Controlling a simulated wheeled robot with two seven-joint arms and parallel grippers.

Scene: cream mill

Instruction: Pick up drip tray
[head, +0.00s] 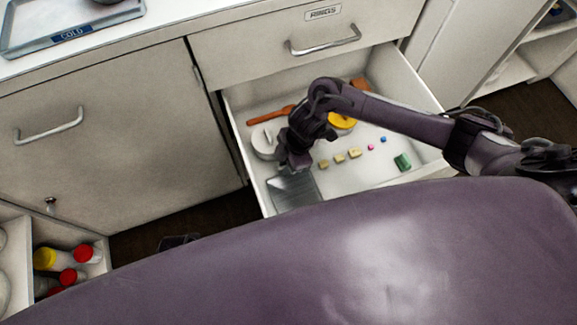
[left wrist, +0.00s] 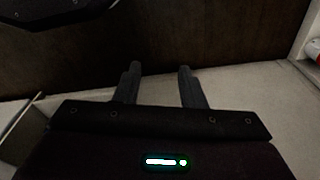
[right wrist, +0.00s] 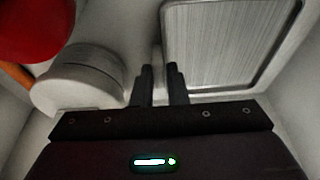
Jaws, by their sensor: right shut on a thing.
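The drip tray (head: 293,192) is a grey, finely ribbed metal tray with a raised rim. It lies in the front left corner of the open drawer. My right gripper (head: 293,167) is over its far edge in the head view. In the right wrist view the right gripper's fingers (right wrist: 159,72) are close together on the left rim of the drip tray (right wrist: 225,45), which fills the upper right. The fingertips partly hide the rim there. My left gripper (left wrist: 160,80) shows in the left wrist view with its fingers apart and nothing between them, above the dark floor.
The open drawer (head: 415,88) also holds a white round tub (head: 264,141), a yellow round item (head: 342,122), an orange tool (head: 270,115), small blocks and a green block (head: 403,162). A tray labelled COLD (head: 30,37) sits on the counter. Bottles (head: 70,277) stand lower left.

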